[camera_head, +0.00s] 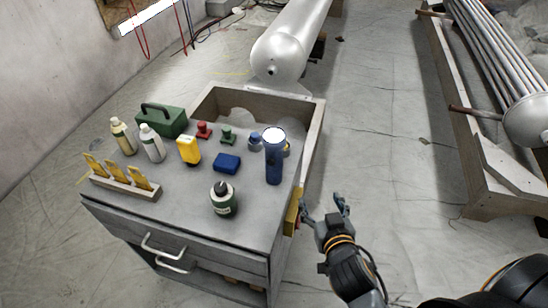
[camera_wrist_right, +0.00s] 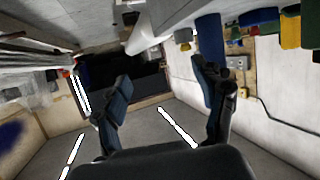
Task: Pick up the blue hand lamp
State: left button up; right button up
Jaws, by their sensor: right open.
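The blue hand lamp (camera_head: 274,165) stands upright near the right edge of the grey cart top, its round bright lens facing up. In the right wrist view, a blue body (camera_wrist_right: 209,35) at the upper right appears to be the lamp, partly covered by a finger. My right gripper (camera_head: 323,198) is open and empty, beyond the cart's right side, to the right of the lamp and apart from it. Its two spread fingers also show in the right wrist view (camera_wrist_right: 160,75). My left gripper is not in view.
A wooden bin (camera_head: 311,135) adjoins the cart behind.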

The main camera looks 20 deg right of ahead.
aim_at(277, 156)
jog(key=w+a+r+n+t+y, duration=0.2)
jog(key=w+a+r+t+y, duration=0.15)
jog(key=a+r, duration=0.2)
jog(key=shift+t, duration=0.45)
jog(key=w, duration=0.2)
jog(key=w+p, duration=0.1)
jog(key=w, duration=0.1)
jog(key=w+a, duration=0.1)
jog(key=w, duration=0.2)
jog(key=shift+f+p, duration=0.25)
jog(key=shift+p, duration=0.1)
jog(key=shift+w+r, duration=0.1)
jog(key=shift+w, duration=0.55)
jog(key=w+p, duration=0.1)
jog(key=w, duration=0.3)
jog(key=shift+w+a, duration=0.15)
jog(key=shift+c, duration=0.2)
